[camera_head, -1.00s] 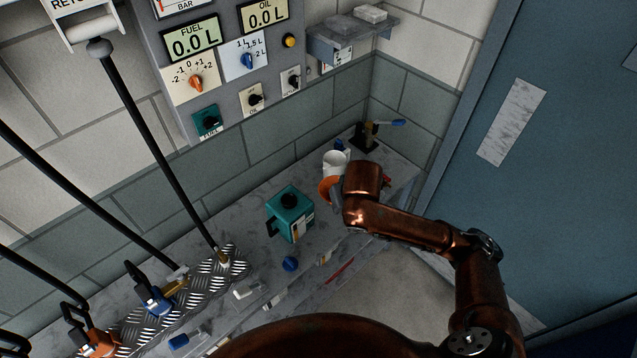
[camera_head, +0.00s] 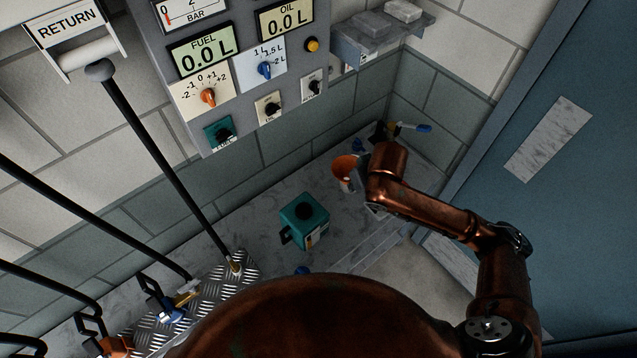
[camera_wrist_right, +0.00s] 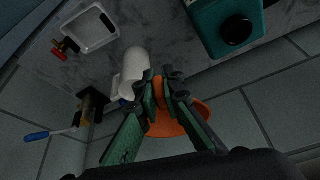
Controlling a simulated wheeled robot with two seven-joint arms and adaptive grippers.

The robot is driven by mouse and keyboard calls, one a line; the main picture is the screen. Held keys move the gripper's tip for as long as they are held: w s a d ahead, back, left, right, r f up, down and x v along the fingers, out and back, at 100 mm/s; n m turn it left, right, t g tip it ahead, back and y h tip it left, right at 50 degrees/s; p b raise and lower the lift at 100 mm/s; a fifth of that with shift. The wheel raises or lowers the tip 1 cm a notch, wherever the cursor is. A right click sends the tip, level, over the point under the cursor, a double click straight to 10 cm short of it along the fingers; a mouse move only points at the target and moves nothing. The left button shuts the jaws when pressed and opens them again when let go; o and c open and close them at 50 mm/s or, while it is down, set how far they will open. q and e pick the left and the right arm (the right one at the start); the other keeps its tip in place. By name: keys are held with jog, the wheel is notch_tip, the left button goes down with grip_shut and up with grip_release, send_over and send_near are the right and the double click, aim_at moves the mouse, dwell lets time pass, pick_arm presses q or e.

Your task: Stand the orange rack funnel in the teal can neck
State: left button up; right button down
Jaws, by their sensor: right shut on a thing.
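The orange funnel (camera_head: 345,167) is held in my right gripper (camera_head: 361,190), which is mostly hidden behind my wrist in the head view. In the right wrist view, the fingers (camera_wrist_right: 159,78) are closed around the funnel's narrow part, and its wide orange cone (camera_wrist_right: 182,120) shows beyond them. The teal can (camera_head: 296,234) stands on the bench to the left of the funnel, apart from it. Its dark round neck (camera_head: 305,210) faces up. The can also shows in the right wrist view (camera_wrist_right: 210,32). My left gripper is not in view.
A white cylindrical thing (camera_wrist_right: 134,69) is close beside the funnel. A blue-handled valve (camera_head: 400,130) stands at the back right corner. A white tray (camera_wrist_right: 88,30) and red-handled tap (camera_wrist_right: 64,48) are nearby.

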jog(key=s+a+n+g+y+p, duration=0.2)
jog(key=a+n+y+p, duration=0.1)
jog(key=a+n+p, duration=0.8)
jog(key=shift+m, duration=0.6)
jog(key=shift+f, duration=3.1)
pick_arm(q)
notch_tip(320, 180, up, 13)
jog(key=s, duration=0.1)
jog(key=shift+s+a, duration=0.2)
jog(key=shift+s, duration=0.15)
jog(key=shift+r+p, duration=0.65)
jog(key=shift+p, duration=0.2)
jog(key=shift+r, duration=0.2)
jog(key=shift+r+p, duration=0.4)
jog(key=shift+p, duration=0.2)
